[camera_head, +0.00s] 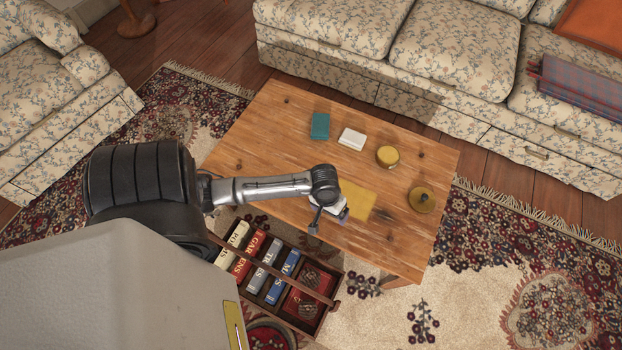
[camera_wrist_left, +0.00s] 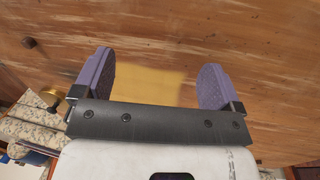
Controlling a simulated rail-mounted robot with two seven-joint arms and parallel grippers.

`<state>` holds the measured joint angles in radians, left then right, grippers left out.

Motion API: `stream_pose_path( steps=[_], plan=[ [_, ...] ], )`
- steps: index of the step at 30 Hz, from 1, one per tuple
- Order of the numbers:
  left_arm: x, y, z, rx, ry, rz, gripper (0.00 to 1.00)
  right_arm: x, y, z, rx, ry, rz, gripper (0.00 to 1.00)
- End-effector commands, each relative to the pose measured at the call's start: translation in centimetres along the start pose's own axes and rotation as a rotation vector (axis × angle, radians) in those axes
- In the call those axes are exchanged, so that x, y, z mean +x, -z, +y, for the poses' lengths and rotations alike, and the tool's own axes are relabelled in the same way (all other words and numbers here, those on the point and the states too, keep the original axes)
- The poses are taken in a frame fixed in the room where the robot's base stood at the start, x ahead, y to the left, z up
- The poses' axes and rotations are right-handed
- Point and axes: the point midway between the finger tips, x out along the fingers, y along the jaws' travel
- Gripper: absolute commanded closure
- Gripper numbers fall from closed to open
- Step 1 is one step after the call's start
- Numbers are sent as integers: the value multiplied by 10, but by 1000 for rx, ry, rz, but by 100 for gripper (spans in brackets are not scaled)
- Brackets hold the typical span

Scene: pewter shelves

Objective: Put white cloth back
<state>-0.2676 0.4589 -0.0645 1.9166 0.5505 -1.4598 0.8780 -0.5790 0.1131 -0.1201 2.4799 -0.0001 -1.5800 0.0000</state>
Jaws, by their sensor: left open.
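A small white rectangular piece (camera_head: 352,139), which looks like a folded cloth, lies on the wooden table (camera_head: 270,150) towards its far edge. A flat yellow cloth (camera_head: 359,200) lies nearer the middle of the table. My left gripper (camera_head: 328,222) is over the near side of the table, beside and partly in front of the yellow cloth. In the left wrist view the left gripper (camera_wrist_left: 156,78) is open, with the yellow cloth (camera_wrist_left: 150,86) showing blurred between and beyond its fingers. Nothing is held. The white piece is not seen there. My right gripper is not in view.
A box of books (camera_head: 329,306) is below the near edge. A floral sofa (camera_head: 455,55) stands behind the table.

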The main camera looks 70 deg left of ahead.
Motion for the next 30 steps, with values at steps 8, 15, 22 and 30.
stream_pose_path(
  steps=[8, 15, 22, 30],
  plan=[
    [-56, -112, 37, 648, 18, 158, 9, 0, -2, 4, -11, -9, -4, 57],
    [-92, -137, 40, 842, 68, 233, 9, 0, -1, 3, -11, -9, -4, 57],
    [-97, -139, 40, 870, 79, 244, 9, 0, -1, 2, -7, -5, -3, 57],
    [-97, -139, 40, 868, 78, 244, 9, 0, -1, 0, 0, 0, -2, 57]
  ],
)
